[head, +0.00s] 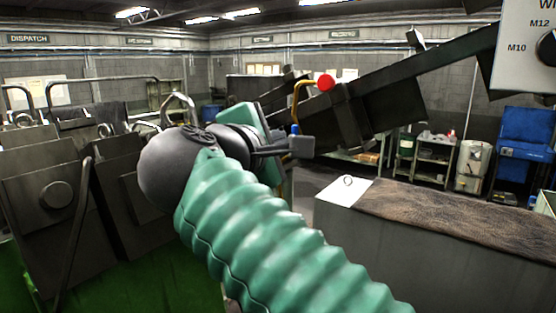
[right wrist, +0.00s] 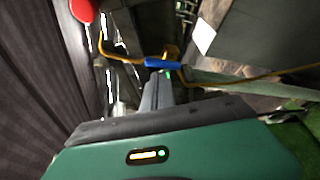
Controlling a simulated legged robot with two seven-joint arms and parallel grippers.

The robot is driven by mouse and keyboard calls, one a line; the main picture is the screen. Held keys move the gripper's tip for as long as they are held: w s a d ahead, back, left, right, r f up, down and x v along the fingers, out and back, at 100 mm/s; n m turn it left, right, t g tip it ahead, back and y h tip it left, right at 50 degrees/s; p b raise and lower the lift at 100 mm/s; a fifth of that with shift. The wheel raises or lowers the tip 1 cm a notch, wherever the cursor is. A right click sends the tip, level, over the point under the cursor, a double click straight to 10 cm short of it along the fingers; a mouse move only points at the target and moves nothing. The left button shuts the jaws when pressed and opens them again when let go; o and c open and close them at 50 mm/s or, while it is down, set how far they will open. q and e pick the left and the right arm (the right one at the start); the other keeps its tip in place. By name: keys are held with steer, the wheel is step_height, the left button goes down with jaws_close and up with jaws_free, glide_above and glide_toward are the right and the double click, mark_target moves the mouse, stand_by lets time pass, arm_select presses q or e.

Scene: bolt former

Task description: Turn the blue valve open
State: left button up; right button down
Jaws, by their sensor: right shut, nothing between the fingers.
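The blue valve part (head: 295,129) shows as a small blue piece just above my right gripper's fingertips in the head view. In the right wrist view the blue piece (right wrist: 165,64) is a short sleeve in line with a thin yellow rod, just beyond the fingertips. My right gripper (head: 302,146) is shut and empty, its dark fingers pointing right in the head view. In the right wrist view the shut fingers (right wrist: 157,92) point up at the blue piece. I cannot tell whether they touch it. The valve's body is mostly hidden. My left gripper is not in view.
A red ball (head: 326,82) tops a bent yellow rod (head: 297,98) close above the gripper. A dark sloping chute (head: 400,82) runs behind. A grey bench with a brown mat (head: 455,212) stands at right. Dark machine blocks (head: 55,205) stand at left.

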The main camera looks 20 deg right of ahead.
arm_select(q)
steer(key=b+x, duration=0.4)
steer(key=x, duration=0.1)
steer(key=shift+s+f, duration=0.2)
arm_select(e)
steer(key=m, duration=0.1)
steer(key=m+t, duration=0.1)
steer(key=m, duration=0.1)
steer(key=shift+d+r, duration=0.2)
steer(key=shift+r, duration=0.1)
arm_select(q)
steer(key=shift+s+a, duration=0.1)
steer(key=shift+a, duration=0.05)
arm_select(e)
steer(key=shift+s+a+r, duration=0.1)
